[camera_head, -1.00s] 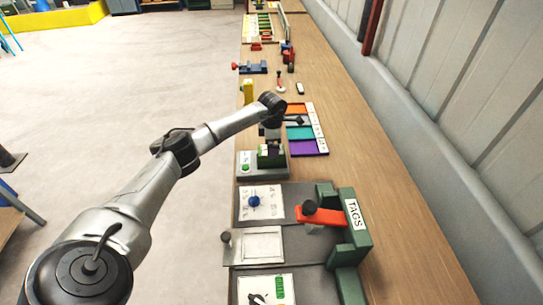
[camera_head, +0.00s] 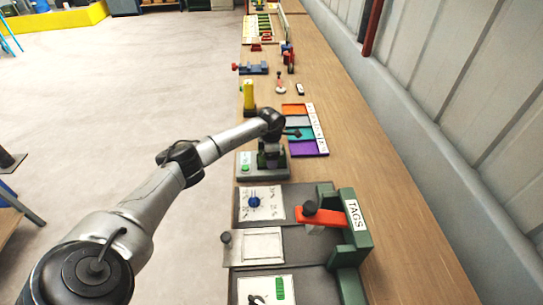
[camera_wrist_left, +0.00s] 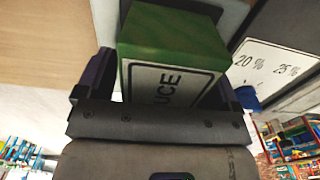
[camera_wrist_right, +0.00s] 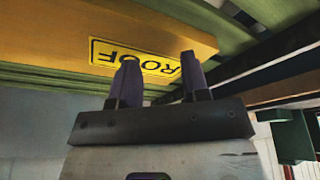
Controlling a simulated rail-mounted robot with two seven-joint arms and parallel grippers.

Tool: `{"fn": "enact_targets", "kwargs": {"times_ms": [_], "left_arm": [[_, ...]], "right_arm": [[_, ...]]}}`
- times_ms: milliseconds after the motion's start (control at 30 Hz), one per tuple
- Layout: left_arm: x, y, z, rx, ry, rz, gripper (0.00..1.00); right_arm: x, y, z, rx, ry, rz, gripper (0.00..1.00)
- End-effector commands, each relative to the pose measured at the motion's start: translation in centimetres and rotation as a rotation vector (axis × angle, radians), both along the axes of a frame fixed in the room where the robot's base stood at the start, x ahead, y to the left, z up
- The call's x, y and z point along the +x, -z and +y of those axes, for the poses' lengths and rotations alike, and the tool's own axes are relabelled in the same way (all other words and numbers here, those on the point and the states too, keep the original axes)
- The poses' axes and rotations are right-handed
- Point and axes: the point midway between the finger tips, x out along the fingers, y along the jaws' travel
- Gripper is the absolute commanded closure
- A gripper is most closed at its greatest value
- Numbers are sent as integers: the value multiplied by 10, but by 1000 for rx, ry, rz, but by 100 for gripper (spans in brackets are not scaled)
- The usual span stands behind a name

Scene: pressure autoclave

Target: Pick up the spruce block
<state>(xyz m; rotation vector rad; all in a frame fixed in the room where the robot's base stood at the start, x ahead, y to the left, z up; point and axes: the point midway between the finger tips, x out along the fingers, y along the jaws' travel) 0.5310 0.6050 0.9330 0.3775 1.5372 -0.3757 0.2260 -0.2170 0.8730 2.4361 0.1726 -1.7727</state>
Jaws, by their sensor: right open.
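The spruce block (camera_wrist_left: 172,55) is a green block with a white label whose visible letters read "UCE". In the left wrist view it sits between the two fingers of my left gripper (camera_wrist_left: 160,90), one on each side; I cannot tell whether both touch it. In the head view the block is mostly hidden by my left gripper (camera_head: 270,152), which points down over a grey stand (camera_head: 243,163) with a green button. My right gripper (camera_wrist_right: 158,80) shows only in the right wrist view, open, with nothing between its fingers.
A tray with orange, grey, teal and purple sections (camera_head: 309,147) lies just beyond the left gripper. A yellow post (camera_head: 249,93) stands farther along. Nearer are panels and a green TAGS rack (camera_head: 357,225) with an orange lever (camera_head: 322,217). A wooden ROOF board (camera_wrist_right: 60,35) is close to my right gripper.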

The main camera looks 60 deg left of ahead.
Motion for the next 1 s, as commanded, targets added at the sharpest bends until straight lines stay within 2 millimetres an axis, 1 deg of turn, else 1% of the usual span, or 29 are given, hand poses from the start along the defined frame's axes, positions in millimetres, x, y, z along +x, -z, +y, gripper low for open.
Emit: {"fn": "enact_targets", "kwargs": {"times_ms": [33, 67, 500, 533, 833, 1000], "left_arm": [[0, 0, 0, 0, 0, 0, 18], [0, 0, 0, 0, 0, 0, 21], [0, 0, 0, 0, 0, 0, 63], [0, 0, 0, 0, 0, 0, 65], [0, -3, 0, 0, 0, -1, 65], [1, -16, 0, 0, 0, -2, 65]], "right_arm": [[0, 0, 0, 0, 0, 0, 57], [0, 0, 0, 0, 0, 0, 57], [0, 0, 0, -1, -1, 0, 57], [0, 0, 0, -1, -1, 0, 57], [0, 0, -1, -2, -2, 1, 57], [0, -2, -1, -3, -1, 1, 57]]}}
